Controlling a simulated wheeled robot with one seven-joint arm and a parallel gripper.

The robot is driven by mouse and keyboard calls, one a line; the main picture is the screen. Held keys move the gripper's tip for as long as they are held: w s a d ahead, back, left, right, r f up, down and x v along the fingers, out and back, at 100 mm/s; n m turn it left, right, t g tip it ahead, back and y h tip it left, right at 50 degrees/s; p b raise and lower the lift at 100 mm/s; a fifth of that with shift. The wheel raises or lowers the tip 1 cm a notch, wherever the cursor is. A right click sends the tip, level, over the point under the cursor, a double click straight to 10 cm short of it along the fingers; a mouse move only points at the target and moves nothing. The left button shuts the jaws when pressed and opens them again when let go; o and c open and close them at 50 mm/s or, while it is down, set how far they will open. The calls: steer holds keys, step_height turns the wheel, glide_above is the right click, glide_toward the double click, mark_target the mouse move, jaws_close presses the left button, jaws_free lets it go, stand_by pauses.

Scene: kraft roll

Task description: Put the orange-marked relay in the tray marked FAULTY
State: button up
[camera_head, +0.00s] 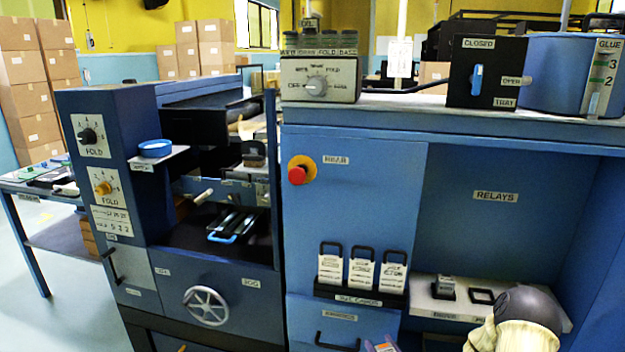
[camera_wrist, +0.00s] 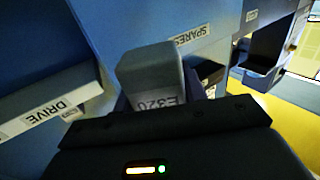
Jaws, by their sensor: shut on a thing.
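A grey block-shaped relay (camera_wrist: 150,72) with a printed label ending in "320" stands between the fingers of my gripper (camera_wrist: 165,92) in the wrist view. My gripper is shut on it. No orange mark shows on the face turned to the wrist camera. In the head view a small orange and purplish piece (camera_head: 383,347) shows at the bottom edge, mostly cut off; I cannot tell whether it is this relay. I cannot read a FAULTY mark in either view.
A white shelf (camera_head: 420,300) under the RELAYS sign carries a small block (camera_head: 446,286) and a dark empty-looking frame (camera_head: 482,297). Three white cards (camera_head: 361,272) stand left of it. In the wrist view a DRIVE-labelled ledge (camera_wrist: 45,100) is at left and a SPARES label (camera_wrist: 191,34) lies beyond the relay.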

steer(key=shift+s+a+f, duration=0.2)
steer(key=shift+a, duration=0.3)
steer(key=shift+s+a+f, duration=0.15)
steer(key=shift+s+a, duration=0.05)
steer(key=shift+a, duration=0.3)
steer(key=r+p, duration=0.1)
steer(key=p, duration=0.1)
steer(key=shift+s+r+p, duration=0.2)
steer(key=shift+r+p, duration=0.15)
steer(key=s+r+m+h+p, duration=0.3)
steer(key=r+p, duration=1.2)
steer(key=p, duration=1.3)
steer(key=s+h, duration=0.2)
steer(key=s, duration=0.1)
steer(key=shift+t, duration=0.3)
steer(key=shift+s, duration=0.15)
steer(key=shift+r, duration=0.1)
steer(key=shift+a, duration=0.1)
